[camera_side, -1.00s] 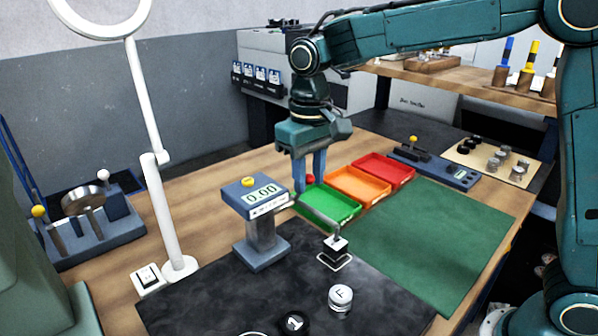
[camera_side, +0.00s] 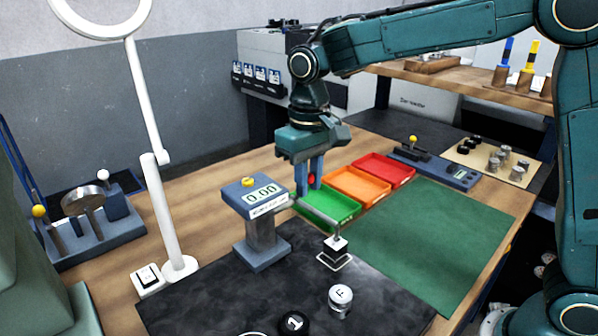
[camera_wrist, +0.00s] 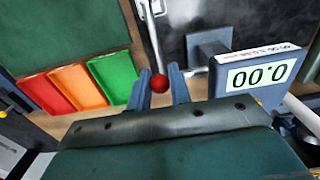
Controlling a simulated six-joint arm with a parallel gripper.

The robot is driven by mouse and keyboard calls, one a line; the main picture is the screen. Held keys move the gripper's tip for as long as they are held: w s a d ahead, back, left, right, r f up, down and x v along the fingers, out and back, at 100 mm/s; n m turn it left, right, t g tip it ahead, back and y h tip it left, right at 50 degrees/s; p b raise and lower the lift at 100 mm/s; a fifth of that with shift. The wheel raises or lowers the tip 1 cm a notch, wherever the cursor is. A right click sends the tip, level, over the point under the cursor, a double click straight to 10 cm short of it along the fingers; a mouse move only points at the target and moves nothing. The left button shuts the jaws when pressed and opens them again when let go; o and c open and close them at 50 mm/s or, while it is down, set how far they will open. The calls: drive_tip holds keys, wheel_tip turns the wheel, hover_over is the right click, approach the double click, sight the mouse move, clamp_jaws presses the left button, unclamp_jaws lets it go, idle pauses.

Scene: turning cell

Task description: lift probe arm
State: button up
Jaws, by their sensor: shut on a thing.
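The gauge (camera_side: 255,195) is a blue-grey box on a post, with a display reading 0.00 and a yellow button on top. It also shows in the wrist view (camera_wrist: 255,75). Its probe arm is a thin grey rod (camera_side: 318,219) reaching over a small white-topped stand (camera_side: 335,247). In the wrist view the rod (camera_wrist: 154,40) ends in a red ball knob (camera_wrist: 159,84). My gripper (camera_side: 311,182) is shut on this knob, with one blue finger on each side in the wrist view (camera_wrist: 160,88). The rod's far tip is hard to make out.
Green (camera_side: 331,205), orange (camera_side: 358,186) and red (camera_side: 384,169) trays lie close to my gripper. A white lamp post (camera_side: 165,210) stands at left. Round parts marked F (camera_side: 340,297) and 1 (camera_side: 294,322) sit on the black mat. The green mat (camera_side: 430,240) is clear.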

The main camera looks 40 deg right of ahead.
drive_tip(key=shift+w+r, duration=0.3)
drive_tip(key=shift+w, duration=0.45)
drive_tip(key=shift+w+r, duration=0.25)
drive_tip(key=shift+w, duration=0.45)
drive_tip(key=shift+w, duration=0.25)
idle(0.3)
drive_tip(key=shift+w, duration=0.7)
drive_tip(key=shift+w+f, duration=0.1)
drive_tip(key=shift+w, duration=0.65)
